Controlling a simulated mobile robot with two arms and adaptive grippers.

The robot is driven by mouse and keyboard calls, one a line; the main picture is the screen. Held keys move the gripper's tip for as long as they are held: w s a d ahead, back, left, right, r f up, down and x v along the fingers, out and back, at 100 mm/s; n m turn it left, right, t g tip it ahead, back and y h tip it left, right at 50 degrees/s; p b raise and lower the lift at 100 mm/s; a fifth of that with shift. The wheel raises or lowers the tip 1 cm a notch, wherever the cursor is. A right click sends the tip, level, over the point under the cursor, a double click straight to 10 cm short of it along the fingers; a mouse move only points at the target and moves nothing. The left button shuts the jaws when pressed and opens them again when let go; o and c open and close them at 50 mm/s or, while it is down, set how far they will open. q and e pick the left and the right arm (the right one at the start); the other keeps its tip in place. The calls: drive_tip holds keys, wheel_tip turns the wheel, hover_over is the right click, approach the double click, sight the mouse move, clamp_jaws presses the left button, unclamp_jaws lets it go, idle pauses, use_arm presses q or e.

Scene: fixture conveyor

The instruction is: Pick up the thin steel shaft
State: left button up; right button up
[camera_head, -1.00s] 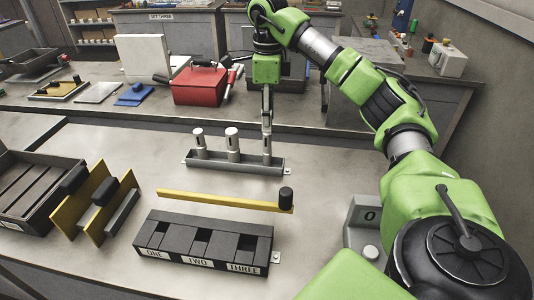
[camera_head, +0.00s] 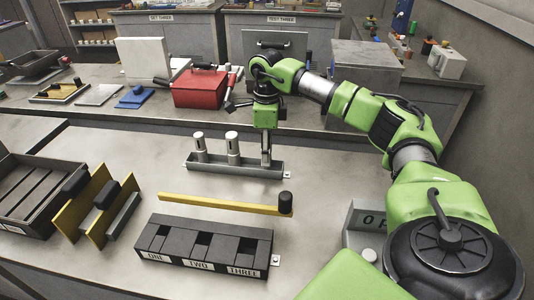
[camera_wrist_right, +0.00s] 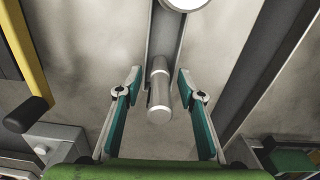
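A dark rack (camera_head: 235,172) on the table holds three upright steel shafts in a row. The left shaft (camera_head: 198,150) and the wider middle shaft (camera_head: 232,150) stand clear of the gripper. My right gripper (camera_head: 266,160) points down over the right end of the rack and mostly hides the shaft there. In the right wrist view, this thin steel shaft (camera_wrist_right: 160,92) is upright between the open fingers of my right gripper (camera_wrist_right: 160,85), with gaps on both sides. Part of another shaft's top (camera_wrist_right: 186,3) shows at the upper edge. My left gripper is out of view.
A yellow bar (camera_head: 220,203) with a black knob lies in front of the rack. Nearer is a dark block (camera_head: 175,261) with slots labelled ONE, TWO, THREE. Yellow plates (camera_head: 122,195) with black handles stand left. A red toolbox (camera_head: 200,88) sits on the bench behind.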

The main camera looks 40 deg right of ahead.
clamp_jaws()
drive_tip(key=shift+r, duration=0.1)
